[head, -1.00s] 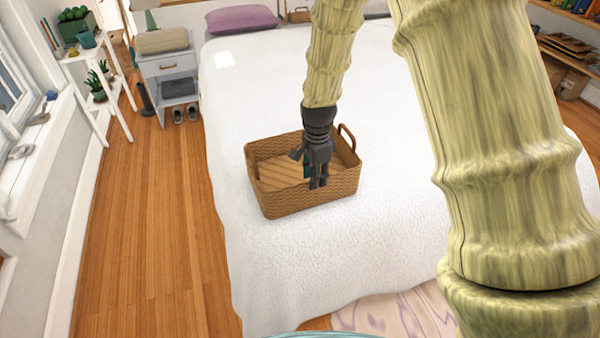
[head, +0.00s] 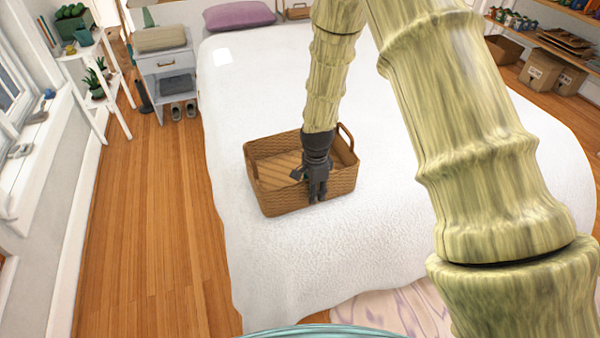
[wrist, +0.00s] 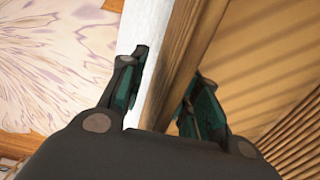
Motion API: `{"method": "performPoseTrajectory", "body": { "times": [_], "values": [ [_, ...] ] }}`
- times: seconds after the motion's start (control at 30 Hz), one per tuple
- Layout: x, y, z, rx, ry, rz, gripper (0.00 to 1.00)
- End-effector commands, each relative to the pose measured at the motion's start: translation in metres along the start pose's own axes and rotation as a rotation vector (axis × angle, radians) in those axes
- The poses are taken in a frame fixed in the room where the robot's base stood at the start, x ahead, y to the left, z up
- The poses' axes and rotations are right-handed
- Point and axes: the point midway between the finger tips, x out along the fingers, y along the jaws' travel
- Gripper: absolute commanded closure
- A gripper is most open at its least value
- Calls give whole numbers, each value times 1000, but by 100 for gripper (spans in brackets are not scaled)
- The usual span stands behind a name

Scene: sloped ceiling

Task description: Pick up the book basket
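The book basket (head: 280,200) is a brown woven box with raised end handles, resting upright on the white bed. My gripper (head: 316,197) points down at its near wall, right of the middle. In the wrist view, my gripper (wrist: 170,68) has one dark, green-padded finger outside the basket wall (wrist: 180,60) and one inside it. The fingers are apart, with a strip of white bed showing between the outer finger and the wall. The fingers' lower ends are partly hidden, and I see no books in the visible part of the basket.
The white bed (head: 270,95) has free room around the basket. A purple pillow (head: 240,14) lies at its head. A grey nightstand (head: 168,68) and a white plant shelf (head: 112,85) stand on the left. Cardboard boxes (head: 541,72) are at the right.

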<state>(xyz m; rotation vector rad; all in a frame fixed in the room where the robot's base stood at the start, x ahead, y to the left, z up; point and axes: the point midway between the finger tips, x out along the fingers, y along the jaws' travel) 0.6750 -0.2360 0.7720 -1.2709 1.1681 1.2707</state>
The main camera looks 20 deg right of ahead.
Motion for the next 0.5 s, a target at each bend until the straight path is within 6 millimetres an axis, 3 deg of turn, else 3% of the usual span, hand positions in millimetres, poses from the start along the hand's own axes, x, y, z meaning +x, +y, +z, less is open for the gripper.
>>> {"method": "performPoseTrajectory", "body": {
  "times": [0.2,0.37,0.5],
  "values": [
    [0,0,0,0,0,0,70],
    [0,0,0,0,0,0,99],
    [0,0,0,-1,0,0,100]
  ]
}}
